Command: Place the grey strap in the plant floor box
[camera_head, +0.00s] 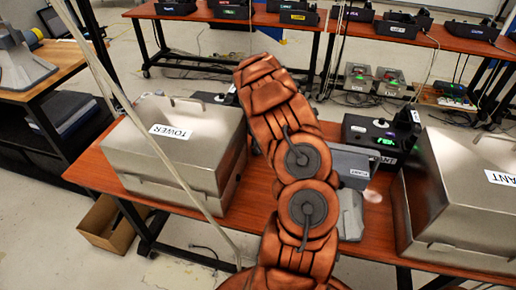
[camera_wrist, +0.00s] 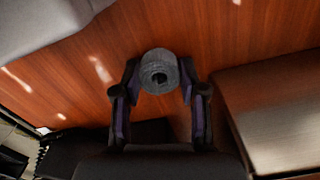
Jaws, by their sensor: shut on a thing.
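The grey strap (camera_wrist: 160,72) is a rolled grey coil between the fingertips of my gripper (camera_wrist: 158,88) in the wrist view. My gripper is shut on it, above a reddish-brown wooden tabletop. In the head view my orange arm hides the gripper and strap. A closed-looking silver metal box (camera_head: 462,190) stands at the right of the table; its label is cut to "ANT", which fits the plant floor box. Its right side is out of frame.
A similar silver box (camera_head: 180,145) labelled "TOWER" stands left on the table (camera_head: 90,170). A black phone unit (camera_head: 375,130) and grey items (camera_head: 350,215) lie between the boxes. In the wrist view, a metallic surface (camera_wrist: 275,115) lies close at right.

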